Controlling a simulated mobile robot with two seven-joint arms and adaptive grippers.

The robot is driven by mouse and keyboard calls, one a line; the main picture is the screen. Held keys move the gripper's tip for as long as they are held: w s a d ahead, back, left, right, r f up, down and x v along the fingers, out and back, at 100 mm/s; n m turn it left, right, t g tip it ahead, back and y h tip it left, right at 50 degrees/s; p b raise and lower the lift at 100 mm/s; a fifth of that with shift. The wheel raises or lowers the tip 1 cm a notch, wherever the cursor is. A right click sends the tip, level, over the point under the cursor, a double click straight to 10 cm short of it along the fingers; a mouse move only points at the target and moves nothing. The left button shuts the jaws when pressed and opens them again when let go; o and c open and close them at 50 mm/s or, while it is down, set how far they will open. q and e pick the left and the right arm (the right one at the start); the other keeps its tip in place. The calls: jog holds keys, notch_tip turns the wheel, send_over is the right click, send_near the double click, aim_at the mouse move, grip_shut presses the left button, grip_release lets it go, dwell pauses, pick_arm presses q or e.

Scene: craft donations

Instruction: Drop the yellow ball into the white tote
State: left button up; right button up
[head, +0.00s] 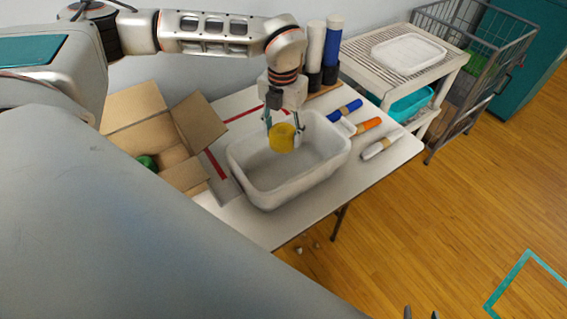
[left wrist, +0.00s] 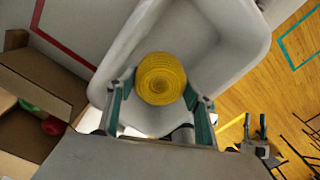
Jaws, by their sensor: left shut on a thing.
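The yellow ball (head: 282,138) looks like wound yarn. My left gripper (head: 283,128) points down and is shut on it, holding it over the white tote (head: 262,189). In the left wrist view the ball (left wrist: 161,79) sits between the two fingertips, with the tote (left wrist: 122,52) behind it. The inside of the tote that shows looks empty. My right gripper (head: 421,313) shows only its fingertips at the bottom edge of the head view. It also shows in the left wrist view (left wrist: 256,124), empty, with its fingers apart.
An open cardboard box (head: 138,110) holding a green ball (head: 147,162) stands left of the tote. Several rolls, one of them orange (head: 369,125), lie right of it on the white table (head: 397,150). A rack (head: 443,62) and a wire cart (head: 490,70) stand beyond.

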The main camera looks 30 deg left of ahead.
pick_arm(q)
jog(key=shift+f, duration=0.7)
jog(key=o, duration=1.2)
jog(key=shift+c, duration=0.2)
notch_tip(320, 180, up, 12)
